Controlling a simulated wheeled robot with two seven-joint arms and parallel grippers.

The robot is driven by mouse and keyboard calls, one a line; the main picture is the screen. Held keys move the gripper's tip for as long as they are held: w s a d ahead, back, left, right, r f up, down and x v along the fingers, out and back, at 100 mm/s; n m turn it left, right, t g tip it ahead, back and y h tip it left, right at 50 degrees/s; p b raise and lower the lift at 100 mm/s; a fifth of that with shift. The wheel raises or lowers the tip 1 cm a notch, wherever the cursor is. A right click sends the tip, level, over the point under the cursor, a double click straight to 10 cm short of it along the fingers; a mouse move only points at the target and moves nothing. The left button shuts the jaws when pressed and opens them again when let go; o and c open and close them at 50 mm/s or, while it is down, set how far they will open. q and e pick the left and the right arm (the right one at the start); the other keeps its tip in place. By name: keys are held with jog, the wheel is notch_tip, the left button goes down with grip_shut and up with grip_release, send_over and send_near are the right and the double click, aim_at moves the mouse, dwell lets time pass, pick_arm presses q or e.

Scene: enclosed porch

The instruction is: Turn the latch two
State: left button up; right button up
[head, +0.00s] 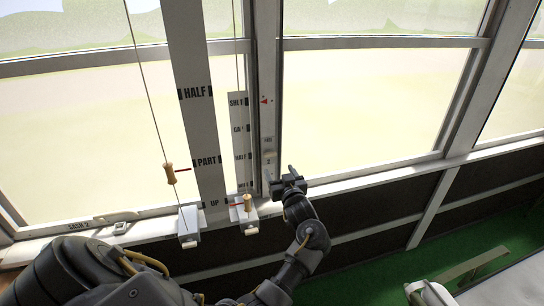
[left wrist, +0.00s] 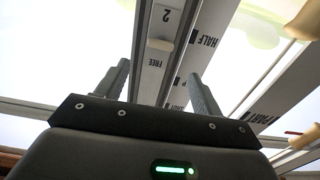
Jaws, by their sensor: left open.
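A small pale latch piece (head: 269,158) sits on the upright post between the window panes, under a small label that I cannot read in the head view. In the left wrist view, a pale latch piece (left wrist: 160,44) lies on a post between a "2" label and a "FREE" label. My left gripper (head: 281,178) is just right of and below the latch in the head view, apart from it. In the left wrist view, my left gripper's fingers (left wrist: 158,88) are spread and empty, with the post between and beyond them. My right gripper is not in view.
Two cords with wooden toggles (head: 169,174) (head: 248,203) hang beside scale boards marked HALF (head: 196,92) and PART. White cleats (head: 188,226) stand on the sill below. A SASH 2 label (head: 85,224) is at left. Pale furniture (head: 430,293) stands at lower right.

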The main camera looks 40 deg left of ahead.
aim_at(270, 156)
pick_arm(q)
jog(key=p+x, duration=0.2)
jog(key=x, duration=0.6)
jog(key=shift+w+a, duration=0.2)
jog(key=shift+a, duration=0.2)
jog(key=shift+w+a+p, duration=0.3)
jog(key=shift+a, duration=0.1)
jog(key=shift+f, duration=0.1)
jog(key=c, duration=1)
jog(key=shift+s+f+n+b, duration=0.1)
jog(key=shift+n+b, duration=4.45)
jog(key=shift+b, duration=0.75)
jog(key=shift+s+f+n+b, duration=0.1)
jog(key=shift+f+n+b, duration=0.05)
jog(key=shift+n+b, duration=4.75)
jog(key=shift+m+b, duration=0.35)
